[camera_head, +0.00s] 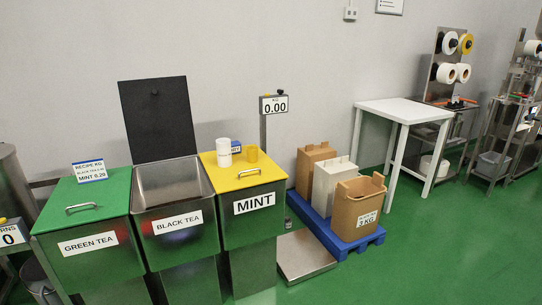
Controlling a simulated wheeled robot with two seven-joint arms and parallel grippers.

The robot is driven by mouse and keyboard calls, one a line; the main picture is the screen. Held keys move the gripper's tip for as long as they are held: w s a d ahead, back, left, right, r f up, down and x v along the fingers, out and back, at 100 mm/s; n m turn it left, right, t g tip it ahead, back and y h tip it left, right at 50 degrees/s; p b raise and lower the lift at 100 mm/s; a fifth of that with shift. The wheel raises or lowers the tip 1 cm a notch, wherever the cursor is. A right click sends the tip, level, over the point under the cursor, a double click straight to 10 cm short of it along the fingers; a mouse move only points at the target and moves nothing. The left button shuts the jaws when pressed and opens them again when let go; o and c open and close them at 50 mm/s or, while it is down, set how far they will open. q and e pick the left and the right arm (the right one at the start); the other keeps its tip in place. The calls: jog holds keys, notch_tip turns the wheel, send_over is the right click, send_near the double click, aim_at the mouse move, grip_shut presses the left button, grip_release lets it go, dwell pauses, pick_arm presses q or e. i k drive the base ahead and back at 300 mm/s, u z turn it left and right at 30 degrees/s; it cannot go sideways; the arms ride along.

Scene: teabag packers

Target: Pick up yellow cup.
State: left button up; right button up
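The yellow cup (252,154) stands upright on the yellow lid (222,178) of the mint bin, near its back right part. A white cup or stack of cups (223,152) stands to its left on the same lid, a small gap apart. A small blue label holder (236,147) shows between and behind them. Neither of my grippers is in view.
The black tea bin (183,227) is open, its dark lid (158,118) raised behind it. The green tea bin (87,243) is shut. A floor scale (305,255), a blue pallet (364,241) with bags and a white table (403,109) stand right. Green floor is clear at front right.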

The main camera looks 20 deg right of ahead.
aim_at(252, 151)
jog(key=z, duration=0.95)
jog(key=i, duration=1.95)
jog(key=u, duration=0.5)
